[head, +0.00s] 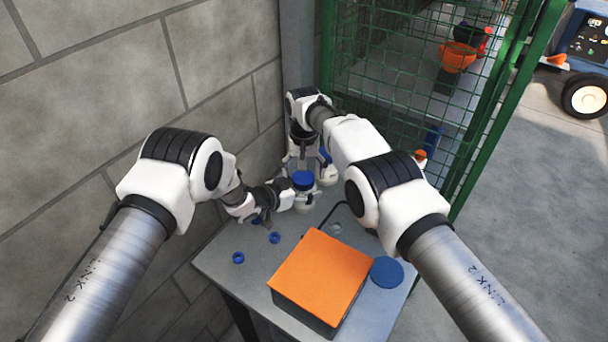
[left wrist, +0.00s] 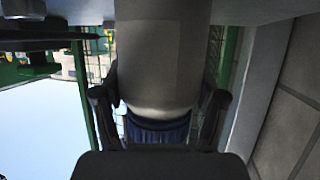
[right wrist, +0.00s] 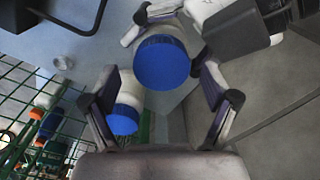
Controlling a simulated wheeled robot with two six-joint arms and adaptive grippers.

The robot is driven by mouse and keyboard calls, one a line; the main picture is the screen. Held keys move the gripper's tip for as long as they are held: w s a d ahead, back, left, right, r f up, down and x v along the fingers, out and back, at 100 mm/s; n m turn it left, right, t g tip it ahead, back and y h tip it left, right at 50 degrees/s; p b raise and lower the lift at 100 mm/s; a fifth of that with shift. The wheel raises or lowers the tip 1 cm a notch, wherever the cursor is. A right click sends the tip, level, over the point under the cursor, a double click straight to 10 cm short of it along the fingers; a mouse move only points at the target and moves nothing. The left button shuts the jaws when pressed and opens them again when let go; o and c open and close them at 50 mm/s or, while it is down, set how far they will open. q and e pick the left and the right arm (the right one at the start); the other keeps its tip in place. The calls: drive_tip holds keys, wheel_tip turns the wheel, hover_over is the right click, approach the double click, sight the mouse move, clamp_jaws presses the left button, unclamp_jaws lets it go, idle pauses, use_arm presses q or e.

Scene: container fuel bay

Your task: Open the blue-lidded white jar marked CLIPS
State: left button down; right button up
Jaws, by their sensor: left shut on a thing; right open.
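A white jar with a blue lid (head: 303,180) stands upright near the back of the grey table. My left gripper (head: 287,196) is shut on the jar's white body from the left. The left wrist view shows that white body (left wrist: 160,65) between the fingers, blue lid lowest in the picture. My right gripper (head: 305,166) is open, just above and behind the lid. In the right wrist view the lid (right wrist: 162,62) shows between and beyond the open fingertips; I cannot tell whether they touch it. No marking is readable on the jar.
A second blue-lidded white jar (right wrist: 125,113) stands close by. An orange-topped box (head: 322,270), a blue disc (head: 387,272) and small blue rings (head: 238,258) lie on the table (head: 222,262). A block wall (head: 110,70) is left, a green mesh fence (head: 400,65) behind.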

sight(304, 179)
use_arm(q)
drive_tip(key=shift+s+f, duration=0.1)
use_arm(e)
wheel_tip(304, 179, up, 3)
drive_tip(key=shift+r, duration=0.15)
drive_tip(key=shift+c, duration=0.3)
drive_tip(key=m, duration=0.3)
drive_tip(key=shift+s+m, duration=0.15)
drive_tip(key=shift+m, duration=0.25)
drive_tip(key=m, duration=0.4)
drive_tip(key=shift+s+r+m, duration=0.1)
drive_tip(key=shift+r+m, duration=0.2)
drive_tip(key=shift+r, duration=0.05)
wheel_tip(304, 179, up, 2)
drive_tip(key=m, duration=0.2)
drive_tip(key=shift+m, duration=0.4)
drive_tip(key=shift+w+r, duration=0.2)
drive_tip(key=shift+w, duration=0.05)
wheel_tip(304, 179, down, 8)
drive_tip(key=shift+r, duration=0.2)
drive_tip(key=c, duration=1.2)
drive_tip(key=n, duration=0.5)
drive_tip(key=shift+n, duration=0.3)
drive_tip(key=shift+c, duration=0.2)
drive_tip(key=n, duration=1.1)
drive_tip(key=shift+n, duration=0.4)
drive_tip(key=n, duration=0.5)
drive_tip(key=shift+d, duration=0.1)
drive_tip(key=shift+r, duration=0.15)
